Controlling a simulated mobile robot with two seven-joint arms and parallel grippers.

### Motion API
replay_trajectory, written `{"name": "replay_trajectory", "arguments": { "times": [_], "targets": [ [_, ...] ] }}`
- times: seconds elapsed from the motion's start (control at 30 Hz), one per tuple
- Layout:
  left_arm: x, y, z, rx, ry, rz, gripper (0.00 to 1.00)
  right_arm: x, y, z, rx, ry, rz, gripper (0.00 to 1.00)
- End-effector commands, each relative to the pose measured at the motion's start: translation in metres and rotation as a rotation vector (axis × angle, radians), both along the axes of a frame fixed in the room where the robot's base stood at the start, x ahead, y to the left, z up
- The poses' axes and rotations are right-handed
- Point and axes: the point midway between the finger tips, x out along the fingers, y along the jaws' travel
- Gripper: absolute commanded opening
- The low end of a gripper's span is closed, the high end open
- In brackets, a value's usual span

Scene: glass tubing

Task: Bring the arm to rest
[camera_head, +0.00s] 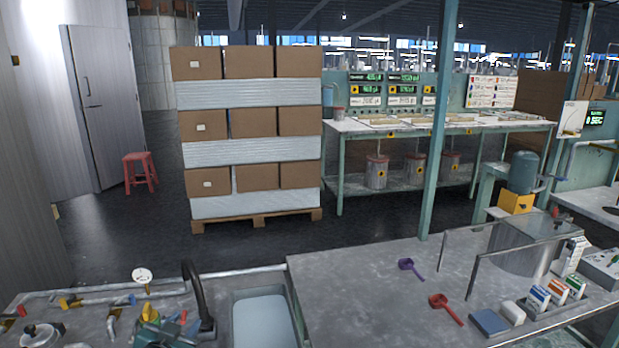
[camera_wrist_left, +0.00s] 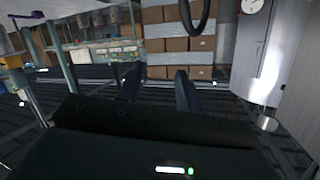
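My left gripper (camera_wrist_left: 157,77) shows in the left wrist view. Its two dark fingers stand apart, with only a view of the floor and the stacked boxes between them. It holds nothing. I make out neither gripper in the head view. My right gripper shows in no view.
A grey worktop (camera_head: 350,270) with a purple scoop (camera_head: 411,268), a red scoop (camera_head: 446,308) and small cartons is in front. A sink (camera_head: 264,318) with a black faucet (camera_head: 198,298) is left of it. Boxes on a pallet (camera_head: 256,222) stand behind. A teal post (camera_head: 437,130) rises beyond the worktop.

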Motion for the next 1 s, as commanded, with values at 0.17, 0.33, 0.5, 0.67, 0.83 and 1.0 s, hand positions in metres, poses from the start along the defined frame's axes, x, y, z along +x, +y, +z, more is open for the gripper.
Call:
{"name": "replay_trajectory", "arguments": {
  "times": [0.17,0.33,0.5,0.67,0.83,1.0],
  "targets": [
    [-0.105,-0.057,-0.075,-0.078,0.147,-0.076,0.36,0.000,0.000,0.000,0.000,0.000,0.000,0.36],
    [-0.207,-0.099,-0.109,-0.168,0.272,-0.118,0.36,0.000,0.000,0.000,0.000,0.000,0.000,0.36],
    [-0.271,-0.122,-0.115,-0.234,0.352,-0.128,0.36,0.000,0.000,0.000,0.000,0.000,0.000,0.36],
    [-0.292,-0.129,-0.115,-0.257,0.379,-0.129,0.36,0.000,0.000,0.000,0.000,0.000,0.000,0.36],
    [-0.293,-0.129,-0.115,-0.259,0.380,-0.129,0.36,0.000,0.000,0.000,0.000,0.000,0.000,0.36],
    [-0.293,-0.129,-0.115,-0.258,0.380,-0.129,0.36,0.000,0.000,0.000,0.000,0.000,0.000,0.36]
  ]
}}
